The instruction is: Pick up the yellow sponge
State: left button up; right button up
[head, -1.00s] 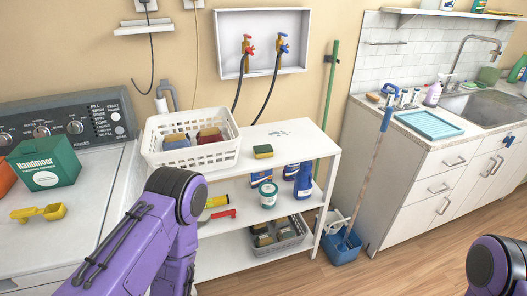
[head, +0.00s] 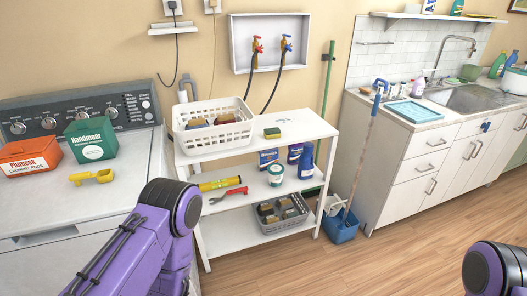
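A yellow sponge with a green top (head: 272,133) lies on the top shelf of the white shelf unit (head: 303,127), to the right of the white basket. The white basket (head: 213,135) stands on the same shelf and holds several sponges, partly hidden by its wall; their colours are hard to tell. A grey basket (head: 283,225) on the bottom shelf holds several more yellowish and dark sponges. My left arm shows at the lower left and my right arm at the lower right edge. Neither gripper is in view.
A washing machine with an orange box (head: 29,157), a green box (head: 91,140) and a yellow scoop (head: 92,177) stands at left. A blue bucket (head: 341,228) with a mop stands right. Floor in front is clear.

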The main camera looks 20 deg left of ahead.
aim_at(273, 133)
jog(key=u, duration=0.3)
jog(key=k, duration=0.25)
jog(key=z, duration=1.4)
jog(key=i, duration=1.75)
jog(key=u, duration=1.1)
jog(key=i, duration=0.7)
jog(key=u, duration=0.7)
